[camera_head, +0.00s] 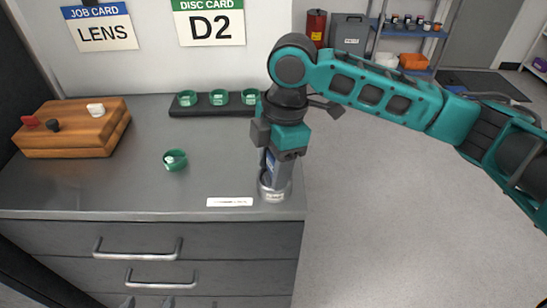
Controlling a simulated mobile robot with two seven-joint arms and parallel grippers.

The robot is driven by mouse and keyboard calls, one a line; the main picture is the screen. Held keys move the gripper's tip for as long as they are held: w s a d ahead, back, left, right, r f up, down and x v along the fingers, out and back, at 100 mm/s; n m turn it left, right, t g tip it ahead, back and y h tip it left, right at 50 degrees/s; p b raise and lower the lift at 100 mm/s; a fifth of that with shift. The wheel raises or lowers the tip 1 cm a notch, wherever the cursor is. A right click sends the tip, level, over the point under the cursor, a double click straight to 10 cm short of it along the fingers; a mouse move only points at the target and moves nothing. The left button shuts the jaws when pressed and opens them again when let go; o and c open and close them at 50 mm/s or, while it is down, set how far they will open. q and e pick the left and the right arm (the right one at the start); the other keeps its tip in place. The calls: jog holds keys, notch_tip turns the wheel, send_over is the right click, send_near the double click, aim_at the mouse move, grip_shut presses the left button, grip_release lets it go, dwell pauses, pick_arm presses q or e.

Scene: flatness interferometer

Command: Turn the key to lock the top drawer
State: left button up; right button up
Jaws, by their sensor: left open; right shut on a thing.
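The grey cabinet's top drawer (220,236) is closed flush, with a silver bar handle (138,252). A round silver lock (273,193) stands on the cabinet top at its front right corner. My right gripper (276,178) points down directly over the lock, its fingers shut at the lock's top. The key is hidden between the fingers and the lock, so its turn angle cannot be seen. My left gripper (148,302) shows only as two spread fingertips at the bottom edge, open and empty in front of the lower drawers.
A wooden block (70,140) with coloured pegs stands on the cabinet top at left. A green ring (175,160) stands mid-top. A black rack (210,107) holds green rings behind. A white label (230,202) lies left of the lock. Open floor is at right.

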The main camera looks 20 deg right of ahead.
jog(key=shift+r+n+p, duration=0.1)
jog(key=shift+n+p, duration=0.5)
jog(key=shift+n, duration=0.4)
